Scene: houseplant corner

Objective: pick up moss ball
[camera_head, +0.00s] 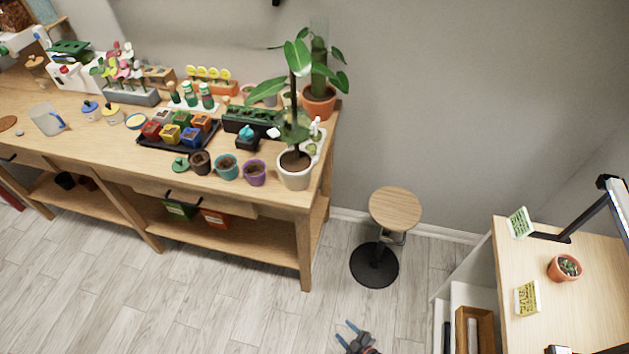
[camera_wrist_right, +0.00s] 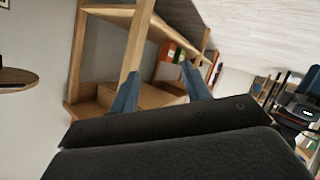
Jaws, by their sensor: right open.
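I cannot pick out a moss ball for sure. A small green rounded thing (camera_head: 180,164) lies at the front edge of the long wooden table (camera_head: 255,190), left of a dark pot, too small to tell what it is. My right gripper (camera_head: 346,332) is low over the floor at the bottom of the head view, well away from the table top. In the right wrist view its two blue fingers (camera_wrist_right: 160,80) are spread with nothing between them. My left gripper is not in view.
A round stool (camera_head: 395,209) stands right of the table. A teal pot (camera_head: 227,167), a purple pot (camera_head: 255,173) and a white pot (camera_head: 295,178) with a tall plant line the table's front. A second table (camera_head: 590,310) is at right.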

